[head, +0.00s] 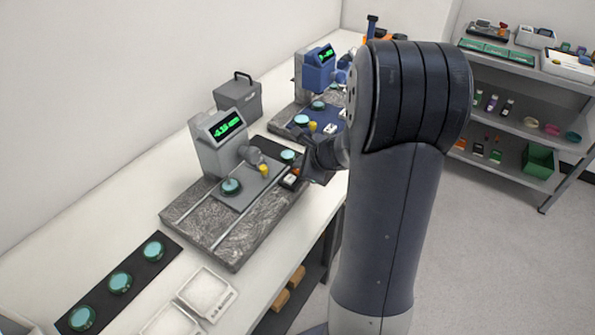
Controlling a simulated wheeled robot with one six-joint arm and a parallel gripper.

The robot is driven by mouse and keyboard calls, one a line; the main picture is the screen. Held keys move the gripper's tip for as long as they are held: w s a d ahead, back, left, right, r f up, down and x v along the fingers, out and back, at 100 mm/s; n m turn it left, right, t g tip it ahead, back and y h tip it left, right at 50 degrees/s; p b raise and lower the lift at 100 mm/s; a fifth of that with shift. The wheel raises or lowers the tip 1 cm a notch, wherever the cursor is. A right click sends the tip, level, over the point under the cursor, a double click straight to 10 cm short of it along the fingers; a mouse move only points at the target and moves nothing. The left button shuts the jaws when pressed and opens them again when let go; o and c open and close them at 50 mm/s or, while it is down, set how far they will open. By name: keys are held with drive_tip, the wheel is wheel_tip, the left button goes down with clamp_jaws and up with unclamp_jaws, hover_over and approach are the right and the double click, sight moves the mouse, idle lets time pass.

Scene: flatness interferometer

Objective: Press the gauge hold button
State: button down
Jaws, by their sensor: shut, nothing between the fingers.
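The grey gauge (217,152) with a lit green display (228,127) stands on a grey stone slab (237,238) on the bench. A teal-rimmed disc (231,187) lies on its plate, and a small yellow knob (264,168) is behind it. A small dark box with a white and a reddish-orange part (291,179) sits at the slab's right end; I cannot tell for sure that it is the hold button. My gripper (303,172) is shut and empty, close beside this box. Whether it touches the box cannot be told. My arm hides the area to the right.
A blue gauge (317,75) stands on a second slab behind. A grey case (238,97) is near the wall. A dark mat (99,312) with teal discs and white trays (207,293) lie at front left. Shelves (525,100) stand right; floor (500,270) there is clear.

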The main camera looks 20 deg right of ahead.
drive_tip(key=shift+f+b, duration=0.45)
idle(0.7)
drive_tip(key=shift+r, duration=0.15)
drive_tip(key=shift+r+p, duration=0.7)
drive_tip(key=shift+r, duration=0.05)
wheel_tip(320, 180, up, 5)
drive_tip(key=p, duration=0.4)
idle(0.3)
idle(0.8)
